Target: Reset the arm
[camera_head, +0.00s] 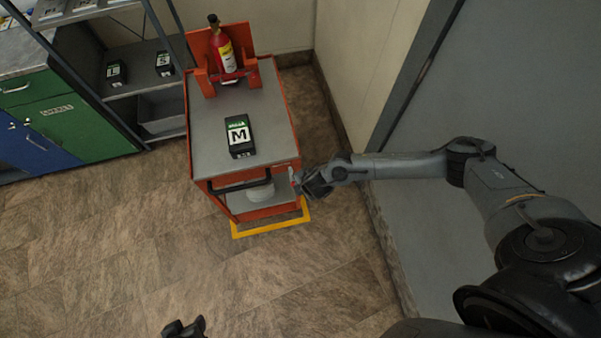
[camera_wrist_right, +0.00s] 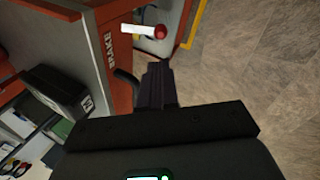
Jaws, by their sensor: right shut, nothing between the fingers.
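My right arm comes in from the right in the head view. Its gripper (camera_head: 300,182) is at the front right corner of the orange cart (camera_head: 283,100), just outside it. In the right wrist view the dark fingers (camera_wrist_right: 157,85) are together and empty. They point toward a white lever with a red knob (camera_wrist_right: 145,31) beside the word BRAKE on the cart, with a visible gap between. Only a dark piece of my left gripper (camera_head: 185,328) shows at the bottom edge of the head view; its fingers are unclear.
A black box marked M (camera_head: 239,137) stands on the cart top, and a red cylinder (camera_head: 223,50) stands in the back holder. A shelf rack (camera_head: 140,83) and a green cabinet (camera_head: 75,122) are at the left. A wall is close on the right. The front floor is open.

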